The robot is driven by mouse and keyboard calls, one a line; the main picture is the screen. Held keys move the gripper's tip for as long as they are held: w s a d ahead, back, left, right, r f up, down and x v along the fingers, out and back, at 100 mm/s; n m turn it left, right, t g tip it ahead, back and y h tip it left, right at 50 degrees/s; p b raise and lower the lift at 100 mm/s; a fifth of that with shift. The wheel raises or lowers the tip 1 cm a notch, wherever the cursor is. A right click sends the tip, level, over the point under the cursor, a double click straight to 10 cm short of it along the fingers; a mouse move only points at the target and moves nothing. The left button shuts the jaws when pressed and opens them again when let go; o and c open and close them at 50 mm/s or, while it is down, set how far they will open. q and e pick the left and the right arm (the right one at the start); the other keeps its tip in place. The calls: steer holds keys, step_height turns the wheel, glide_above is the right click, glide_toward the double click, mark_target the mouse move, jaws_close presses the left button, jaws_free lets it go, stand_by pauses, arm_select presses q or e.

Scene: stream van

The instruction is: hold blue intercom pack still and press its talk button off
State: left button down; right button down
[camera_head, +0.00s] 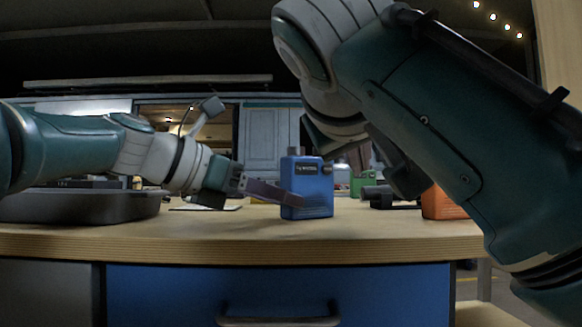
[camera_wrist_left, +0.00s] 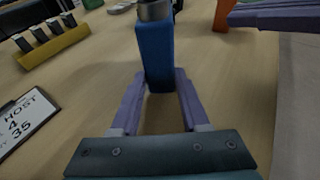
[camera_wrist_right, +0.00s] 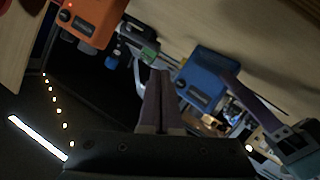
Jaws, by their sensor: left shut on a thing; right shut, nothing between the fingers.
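In the left wrist view the fingers (camera_wrist_left: 158,82) sit on both sides of the blue body (camera_wrist_left: 154,52). My right gripper (camera_wrist_right: 158,76) is shut and empty. In the right wrist view its fingertips are beside the tilted-looking pack (camera_wrist_right: 207,82), seemingly apart from it. In the head view my right arm hides its fingertips. The talk button's state is not readable.
An orange pack (camera_head: 440,204) and a green pack (camera_head: 360,185) stand to the right, partly behind my right arm. A grey tray (camera_head: 80,208) is at the left. A yellow holder (camera_wrist_left: 52,48) and a clipboard (camera_wrist_left: 24,122) lie on the table. The front strip is clear.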

steer(key=shift+s+d, duration=0.4)
steer(key=shift+s, duration=0.45)
arm_select(q)
steer(key=shift+c, duration=1.6)
jaws_free()
steer(key=shift+a+r, duration=0.1)
steer(key=shift+a, duration=0.05)
